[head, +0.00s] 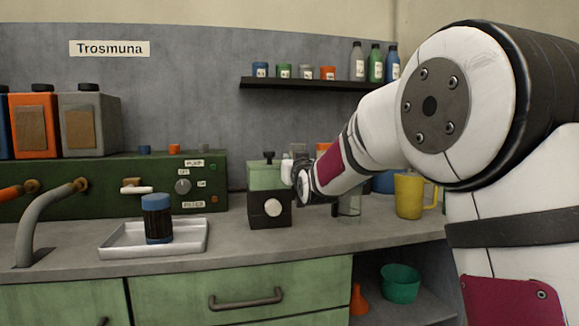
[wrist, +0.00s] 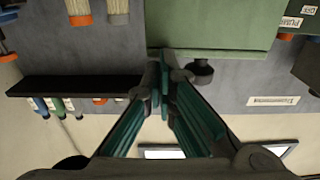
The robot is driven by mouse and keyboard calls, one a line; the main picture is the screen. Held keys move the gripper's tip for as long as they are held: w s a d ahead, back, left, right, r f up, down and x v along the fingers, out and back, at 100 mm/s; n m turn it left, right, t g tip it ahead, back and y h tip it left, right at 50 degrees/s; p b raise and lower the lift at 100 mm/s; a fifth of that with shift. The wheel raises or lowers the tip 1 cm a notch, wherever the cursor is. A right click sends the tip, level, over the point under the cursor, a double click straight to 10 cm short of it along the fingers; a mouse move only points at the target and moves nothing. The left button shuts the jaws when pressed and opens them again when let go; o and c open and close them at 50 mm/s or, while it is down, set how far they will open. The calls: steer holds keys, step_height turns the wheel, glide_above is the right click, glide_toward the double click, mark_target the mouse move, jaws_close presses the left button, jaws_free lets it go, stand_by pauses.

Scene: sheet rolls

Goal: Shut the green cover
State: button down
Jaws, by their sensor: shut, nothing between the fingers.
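The green cover (head: 265,176) stands on a dark box (head: 254,214) with a round white knob on its front. A small black knob sticks up at the cover's top. In the wrist view the cover (wrist: 215,22) fills the top middle, its black knob (wrist: 200,72) beside my fingers. My gripper (wrist: 163,78) is shut and empty, its fingertips close to the cover's edge; I cannot tell if they touch. In the head view my gripper is at the cover's right, partly hidden by my wrist. How far the cover is tilted is unclear.
A white tray (head: 109,251) with a blue-capped jar (head: 157,218) stands left of the box. A yellow mug (head: 408,195) and a clear container (head: 349,207) stand to the right. A dark shelf (head: 310,84) with bottles and small jars hangs behind. Green machine (head: 100,187) at left.

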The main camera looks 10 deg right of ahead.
steer(key=s+f+g+p, duration=0.1)
steer(key=s+f+g, duration=0.5)
steer(key=s, duration=1.4)
steer(key=s+f+g+p, duration=0.1)
steer(key=s+f+g, duration=0.5)
steer(key=s, duration=1.4)
steer(key=s+f+g, duration=0.6)
steer(key=s+f, duration=0.1)
steer(key=s, duration=1.4)
step_height(320, 180, up, 34)
steer(key=t+p, duration=0.3)
steer(key=p, duration=2.9)
steer(key=shift+s+d+r+t+p, duration=0.2)
steer(key=shift+s+r+t+p, duration=0.1)
steer(key=shift+t, duration=0.1)
